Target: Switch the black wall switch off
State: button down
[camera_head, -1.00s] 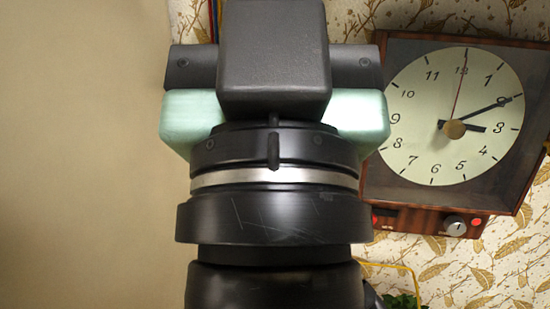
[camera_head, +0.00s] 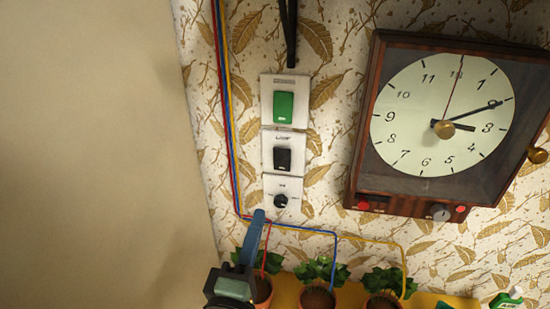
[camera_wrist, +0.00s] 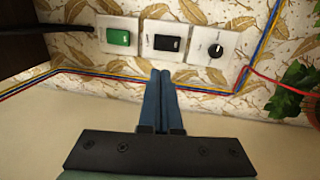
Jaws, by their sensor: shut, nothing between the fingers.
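The black wall switch (camera_head: 283,158) is a black rocker on a white plate, in the middle of a vertical row of three plates on the papered wall. In the wrist view the black switch (camera_wrist: 167,43) is right ahead of my fingertips. My gripper (camera_head: 259,214) is shut and empty, its blue fingers pointing up just below and left of the lowest plate in the head view. In the wrist view the closed fingers of my gripper (camera_wrist: 161,73) end just short of the black switch's plate, seemingly apart from it.
A green switch (camera_head: 284,106) is above the black one and a black knob (camera_head: 281,201) below. Coloured wires (camera_head: 228,120) run along the left and under the plates. A wooden clock (camera_head: 360,150) hangs to the right. Potted plants (camera_head: 318,299) stand below.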

jog(key=p, duration=0.4)
send_near(278, 155)
jog(key=x, duration=0.7)
jog(key=shift+r+p, duration=0.4)
jog(key=shift+p, duration=0.65)
jog(key=shift+w+f, duration=0.1)
jog(key=shift+f, duration=0.2)
